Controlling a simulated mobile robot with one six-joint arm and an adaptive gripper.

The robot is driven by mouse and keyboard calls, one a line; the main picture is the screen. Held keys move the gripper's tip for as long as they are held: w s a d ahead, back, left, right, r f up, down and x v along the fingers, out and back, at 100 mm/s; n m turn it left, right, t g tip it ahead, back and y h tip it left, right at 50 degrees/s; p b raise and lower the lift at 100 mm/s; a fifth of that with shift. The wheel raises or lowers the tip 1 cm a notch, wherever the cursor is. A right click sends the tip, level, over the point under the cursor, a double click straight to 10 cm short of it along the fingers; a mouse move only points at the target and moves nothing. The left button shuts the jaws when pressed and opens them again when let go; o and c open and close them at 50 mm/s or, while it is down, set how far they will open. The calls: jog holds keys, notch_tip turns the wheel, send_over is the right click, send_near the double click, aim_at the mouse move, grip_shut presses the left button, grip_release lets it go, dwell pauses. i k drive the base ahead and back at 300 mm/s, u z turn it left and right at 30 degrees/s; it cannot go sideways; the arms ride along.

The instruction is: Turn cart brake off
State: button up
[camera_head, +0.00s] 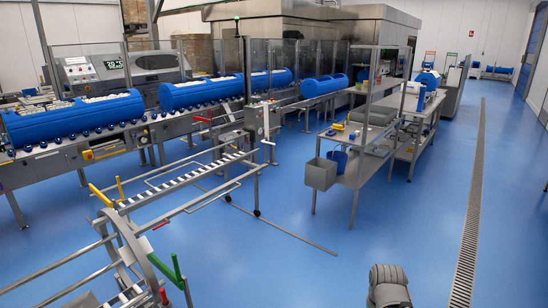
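A metal tube-frame cart (124,232) stands at the lower left, cut off by the picture's edge. A green-handled lever (176,266) rises at its near side. A red tip (163,296) shows just below that lever. Two yellow handles (101,195) (120,187) stand at the far end of the frame, beside a rail of white rollers (188,179). I cannot tell which handle is the brake or how it is set. A dark grey ribbed part at the bottom right of centre looks like my own arm. My gripper's fingers do not show.
Blue tubs (76,117) lie along a roller conveyor (108,143) at the left and back. A steel worktable (352,170) with a grey bin (320,174) stands at centre right. The blue floor (420,225) is clear at right, with a drain grate (472,215).

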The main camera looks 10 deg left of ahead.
aim_at(167, 221)
jog(key=u, duration=0.3)
jog(key=i, duration=0.65)
jog(key=u, duration=0.85)
jog(key=i, duration=0.8)
jog(key=u, duration=0.35)
jog(key=k, duration=0.95)
jog(key=u, duration=0.1)
jog(key=i, duration=0.4)
jog(key=u, duration=0.05)
